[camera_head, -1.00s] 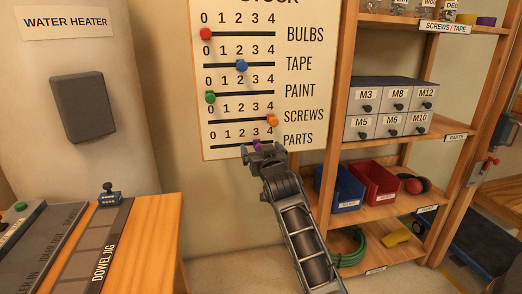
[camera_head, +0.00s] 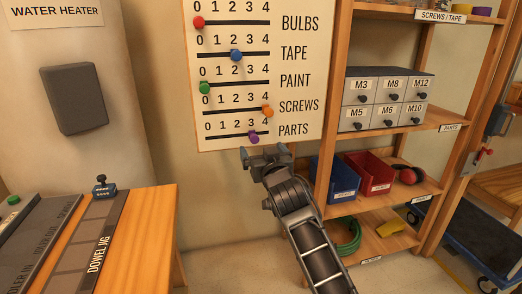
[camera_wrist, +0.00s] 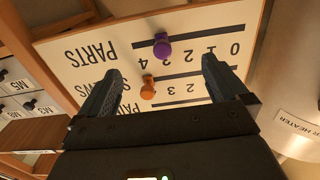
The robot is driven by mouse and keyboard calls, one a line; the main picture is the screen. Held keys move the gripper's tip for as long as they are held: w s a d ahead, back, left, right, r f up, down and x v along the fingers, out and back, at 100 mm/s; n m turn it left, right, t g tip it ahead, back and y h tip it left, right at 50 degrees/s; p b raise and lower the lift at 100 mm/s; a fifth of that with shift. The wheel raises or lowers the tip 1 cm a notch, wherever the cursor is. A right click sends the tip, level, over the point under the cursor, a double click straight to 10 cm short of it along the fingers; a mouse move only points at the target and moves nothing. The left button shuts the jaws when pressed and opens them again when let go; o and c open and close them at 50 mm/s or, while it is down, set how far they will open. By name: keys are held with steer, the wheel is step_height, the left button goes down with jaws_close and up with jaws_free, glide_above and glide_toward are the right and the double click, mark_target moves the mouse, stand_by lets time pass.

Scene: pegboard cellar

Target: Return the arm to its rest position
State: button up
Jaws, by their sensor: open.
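My gripper (camera_head: 265,158) is raised in front of the wall, just below the lower edge of the stock board (camera_head: 307,62) in the head view. In the wrist view its two fingers (camera_wrist: 160,82) are spread apart with nothing between them. The board shows beyond them, upside down. The purple knob (camera_head: 253,136) sits near 3 on the PARTS row; it also shows in the wrist view (camera_wrist: 162,47), apart from the fingers. The orange knob (camera_head: 267,111) is near 4 on the SCREWS row. The blue knob (camera_head: 236,55) is at 2 on TAPE.
A wooden shelf unit (camera_head: 455,122) with drawers (camera_head: 388,100), a blue bin (camera_head: 340,178) and a red bin (camera_head: 372,172) stands right of my arm. A wooden bench (camera_head: 150,225) with a dowel jig (camera_head: 92,245) is at left. Bare wall lies between.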

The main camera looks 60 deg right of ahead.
steer(key=shift+s+a, duration=0.45)
steer(key=shift+a, duration=0.1)
steer(key=s+a+f+n+t+y+p, duration=0.1)
steer(key=s+a+f+n+t+y, duration=0.2)
steer(key=a, duration=0.8)
steer(key=s+a+f+n+y+p, duration=0.2)
steer(key=s+a+f+n+y, duration=0.25)
steer(key=a, duration=0.65)
steer(key=s+a+r+n+y+p, duration=0.1)
steer(key=s+a+r+y, duration=0.1)
steer(key=s+a, duration=0.5)
steer(key=s+a+r+n+y+p, duration=0.1)
steer(key=s+a+r+y, duration=0.2)
steer(key=s+a, duration=0.4)
steer(key=s+y, duration=0.1)
steer(key=s, duration=0.5)
steer(key=shift+s+a+r+p, duration=0.25)
steer(key=shift+s+a+p, duration=0.05)
steer(key=shift+a+p, duration=0.1)
stand_by(2.7)
